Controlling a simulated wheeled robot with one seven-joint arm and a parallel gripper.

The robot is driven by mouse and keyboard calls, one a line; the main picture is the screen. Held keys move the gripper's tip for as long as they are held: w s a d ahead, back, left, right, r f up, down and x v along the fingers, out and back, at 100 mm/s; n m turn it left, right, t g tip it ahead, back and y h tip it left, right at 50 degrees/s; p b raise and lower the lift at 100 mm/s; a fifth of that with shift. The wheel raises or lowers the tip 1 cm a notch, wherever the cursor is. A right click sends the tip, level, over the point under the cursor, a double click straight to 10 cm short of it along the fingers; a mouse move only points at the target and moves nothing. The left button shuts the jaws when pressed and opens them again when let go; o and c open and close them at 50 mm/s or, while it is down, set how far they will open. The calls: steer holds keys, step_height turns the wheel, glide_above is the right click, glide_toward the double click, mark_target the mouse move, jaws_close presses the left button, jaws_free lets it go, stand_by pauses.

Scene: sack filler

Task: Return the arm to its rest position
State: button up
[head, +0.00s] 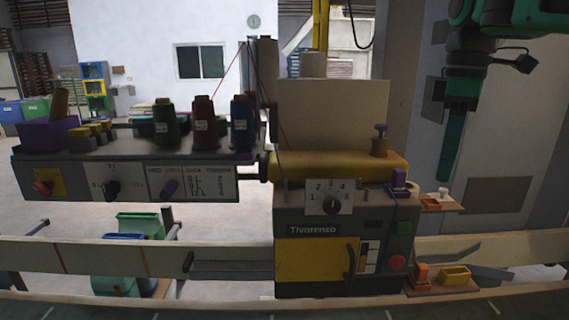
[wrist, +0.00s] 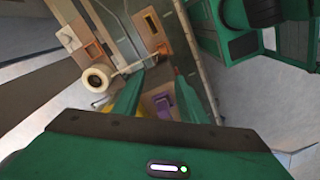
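My arm (head: 470,70) hangs down from the top right of the head view, its green links partly out of the picture. My gripper (head: 446,176) points downward in front of the door at the right, above the small shelf with the white-topped part. In the wrist view my gripper (wrist: 160,74) shows two green fingers standing apart with a gap between them. Nothing is held between them. The fingertips look clear of the machine.
The sack filler machine (head: 312,232) stands left of my gripper, with a dial and a yellow door. A purple part (head: 399,182) and a small shelf (head: 440,206) sit near its right side. Thread spools (head: 205,128) stand on the left panel. Free air surrounds my gripper.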

steer(key=s+d+f+m, duration=0.5)
steer(key=s+f+m, duration=0.3)
steer(key=f, duration=0.5)
steer(key=s+d+f+m, duration=0.5)
steer(key=s+f+m, duration=0.4)
steer(key=s+f, duration=0.3)
steer(key=shift+s+f+m, duration=0.3)
steer(key=shift+f, duration=0.25)
